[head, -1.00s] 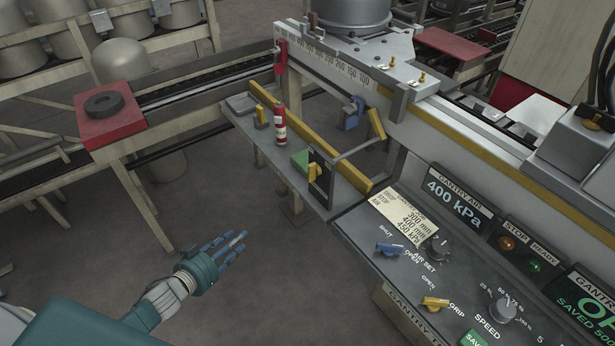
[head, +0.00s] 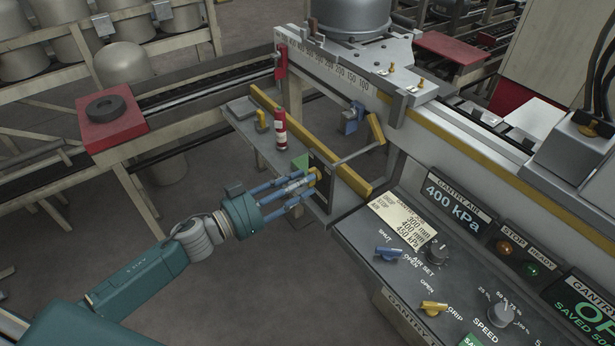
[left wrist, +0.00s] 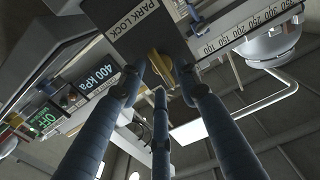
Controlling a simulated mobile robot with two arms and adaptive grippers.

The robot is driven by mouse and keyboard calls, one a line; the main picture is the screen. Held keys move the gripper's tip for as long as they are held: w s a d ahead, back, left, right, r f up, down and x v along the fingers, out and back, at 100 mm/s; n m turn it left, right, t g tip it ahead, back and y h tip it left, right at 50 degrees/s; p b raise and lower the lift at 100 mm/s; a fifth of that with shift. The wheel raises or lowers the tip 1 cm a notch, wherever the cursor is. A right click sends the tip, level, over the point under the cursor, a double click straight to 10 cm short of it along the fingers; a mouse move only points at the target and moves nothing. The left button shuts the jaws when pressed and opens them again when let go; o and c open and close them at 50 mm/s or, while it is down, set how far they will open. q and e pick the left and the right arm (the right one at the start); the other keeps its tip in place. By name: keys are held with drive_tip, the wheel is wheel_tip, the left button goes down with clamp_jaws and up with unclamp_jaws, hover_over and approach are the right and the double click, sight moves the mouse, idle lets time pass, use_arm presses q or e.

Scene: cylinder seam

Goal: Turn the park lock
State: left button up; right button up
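The park lock is a dark plate (head: 322,188) with a yellow knob (head: 315,174), standing on the near side of the grey shelf. In the left wrist view the plate (left wrist: 147,37) reads "PARK LOCK" and the yellow knob (left wrist: 160,66) sticks out from it. My left gripper (head: 305,182) is at the knob from the left. Its blue fingers (left wrist: 160,82) are spread around the knob, with gaps still showing beside it, so it looks open. The fingers partly hide the knob in the head view. My right gripper is not in view.
The control panel (head: 375,268) with several knobs lies to the right.

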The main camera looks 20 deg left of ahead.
use_arm(q)
drive_tip(key=shift+x, duration=1.15)
drive_tip(key=shift+f, duration=0.1)
clamp_jaws()
drive_tip(key=shift+p, duration=0.3)
